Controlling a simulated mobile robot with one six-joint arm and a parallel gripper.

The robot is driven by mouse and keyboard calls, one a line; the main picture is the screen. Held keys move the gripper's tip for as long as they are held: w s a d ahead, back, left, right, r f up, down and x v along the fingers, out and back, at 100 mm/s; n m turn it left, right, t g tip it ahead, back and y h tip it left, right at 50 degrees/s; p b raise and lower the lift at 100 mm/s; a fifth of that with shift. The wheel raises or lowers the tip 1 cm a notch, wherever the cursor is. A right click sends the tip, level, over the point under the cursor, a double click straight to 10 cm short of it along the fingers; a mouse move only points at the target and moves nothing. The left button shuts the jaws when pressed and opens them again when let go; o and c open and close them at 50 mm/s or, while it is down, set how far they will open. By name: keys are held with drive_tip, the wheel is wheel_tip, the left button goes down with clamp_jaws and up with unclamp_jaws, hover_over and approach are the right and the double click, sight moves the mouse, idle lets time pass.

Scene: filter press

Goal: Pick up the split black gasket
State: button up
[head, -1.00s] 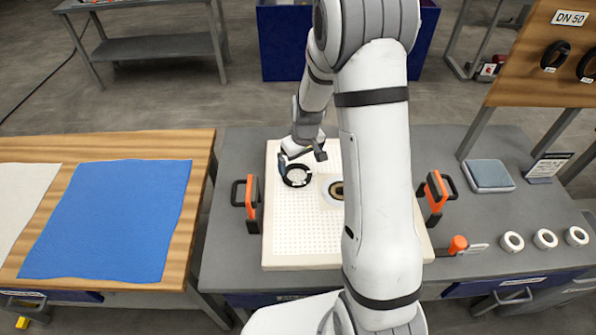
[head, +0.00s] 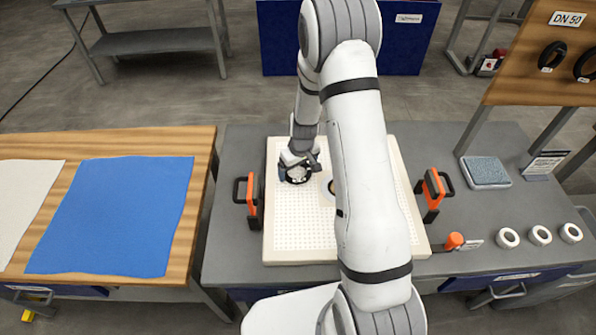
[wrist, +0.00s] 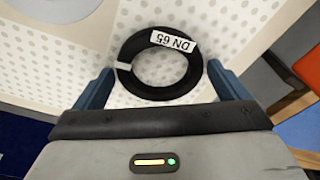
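The black gasket (wrist: 160,63) lies on the white perforated plate (head: 300,235), near its upper left part. In the wrist view it is a ring with a white "DN 65" label and a light grey patch or gap on its left side. I cannot tell for sure if that is the split. My gripper (wrist: 160,85) is open, with one blue finger on each side of the ring. The fingers look apart from the ring. In the head view my gripper (head: 297,172) is right over the gasket and partly hides it.
Orange-and-black clamps stand at the plate's left (head: 252,200) and right (head: 433,195) edges. My arm hides the plate's centre opening in part. White rolls (head: 540,236) and a grey pad (head: 486,173) lie to the right.

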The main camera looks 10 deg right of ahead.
drive_tip(key=c, duration=0.8)
drive_tip(key=shift+r, duration=0.15)
drive_tip(key=shift+c, duration=0.2)
